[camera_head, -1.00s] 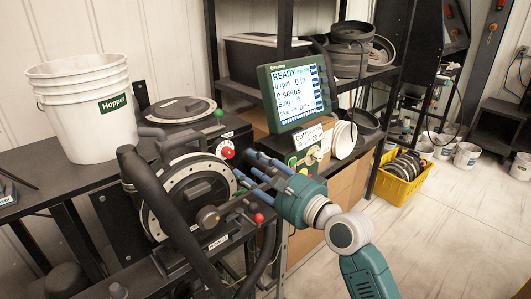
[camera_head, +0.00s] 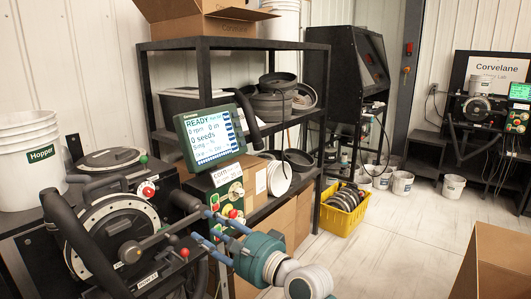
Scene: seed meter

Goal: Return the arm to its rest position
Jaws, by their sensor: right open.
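My right arm (camera_head: 310,282) comes in from the bottom, right of the seed meter. Its teal gripper (camera_head: 203,228) is open, with blue fingers pointing left toward the meter and nothing visible between them. The seed meter (camera_head: 112,232) has a round dark disc with a pale rim and a crank arm with a dark hub. The fingertips overlap the area right of the crank in the picture; I cannot tell whether they touch anything. The monitor (camera_head: 210,137) above reads READY, 0 rpm and 0 seeds. My left gripper is not in view.
A white Hopper bucket (camera_head: 28,165) stands at the left. A control box (camera_head: 230,195) with coloured buttons sits under the monitor. A black shelf (camera_head: 205,75) holds pans and boxes. A yellow crate (camera_head: 342,210) is on the floor, and a cardboard box (camera_head: 495,265) is at lower right. The floor between is clear.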

